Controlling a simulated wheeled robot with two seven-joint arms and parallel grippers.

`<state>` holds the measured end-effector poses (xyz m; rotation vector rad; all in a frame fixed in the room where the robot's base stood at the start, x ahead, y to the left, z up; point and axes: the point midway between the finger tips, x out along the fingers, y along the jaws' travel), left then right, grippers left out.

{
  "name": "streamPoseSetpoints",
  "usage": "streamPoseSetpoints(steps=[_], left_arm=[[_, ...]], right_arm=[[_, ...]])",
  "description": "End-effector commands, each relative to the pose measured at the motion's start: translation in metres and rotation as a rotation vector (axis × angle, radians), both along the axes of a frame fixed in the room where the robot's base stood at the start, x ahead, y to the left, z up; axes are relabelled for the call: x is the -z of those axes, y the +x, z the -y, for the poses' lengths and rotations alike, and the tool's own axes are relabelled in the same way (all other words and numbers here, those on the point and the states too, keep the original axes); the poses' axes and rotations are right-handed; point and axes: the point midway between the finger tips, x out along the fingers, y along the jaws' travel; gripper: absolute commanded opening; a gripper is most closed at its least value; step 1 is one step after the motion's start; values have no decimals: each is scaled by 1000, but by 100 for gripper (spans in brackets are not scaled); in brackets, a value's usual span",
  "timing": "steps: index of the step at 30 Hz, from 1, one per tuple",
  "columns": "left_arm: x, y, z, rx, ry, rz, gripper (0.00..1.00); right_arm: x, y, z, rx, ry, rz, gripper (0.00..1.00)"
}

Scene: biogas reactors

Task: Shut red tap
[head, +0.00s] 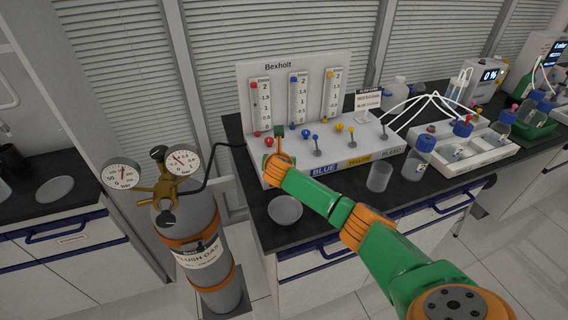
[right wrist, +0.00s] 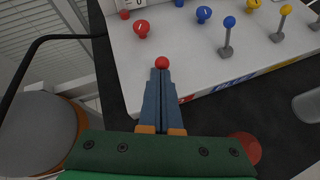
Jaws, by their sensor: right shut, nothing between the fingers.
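The red tap's round red handle end (right wrist: 161,62) shows in the right wrist view just beyond the tips of my right gripper (right wrist: 160,76). Its stem is hidden behind the fingers, and I cannot tell whether they touch it. The fingers are shut together with nothing between them. In the head view my right arm reaches from the lower right to the front left of the white Bexholt panel (head: 293,69), where the hand covers the red tap. A red knob (head: 268,141) sits just behind; it also shows in the wrist view (right wrist: 141,28). My left gripper is not in view.
The blue tap (head: 316,139) and yellow tap (head: 351,130) stand to the right on the panel base. A gas cylinder (head: 205,235) with gauges stands left. A dish (head: 285,209) and an empty beaker (head: 379,177) stand in front. A bottle (head: 417,158) is further right.

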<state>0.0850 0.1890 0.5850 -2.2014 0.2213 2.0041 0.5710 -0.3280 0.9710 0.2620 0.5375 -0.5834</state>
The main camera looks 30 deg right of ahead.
Motion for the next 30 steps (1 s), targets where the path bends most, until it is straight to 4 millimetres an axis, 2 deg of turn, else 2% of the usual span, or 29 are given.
streamPoseSetpoints(steps=[1,4,9,12,15,30], left_arm=[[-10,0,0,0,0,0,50],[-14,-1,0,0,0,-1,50],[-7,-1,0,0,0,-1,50],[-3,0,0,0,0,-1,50],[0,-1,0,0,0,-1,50],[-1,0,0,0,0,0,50]], right_arm=[[-8,4,0,3,6,-16,0],[-10,12,2,1,3,-14,0],[-11,23,4,1,2,-11,0],[-14,28,5,4,22,-76,0],[-16,30,5,2,38,-144,0],[-21,32,7,1,34,-145,0]])
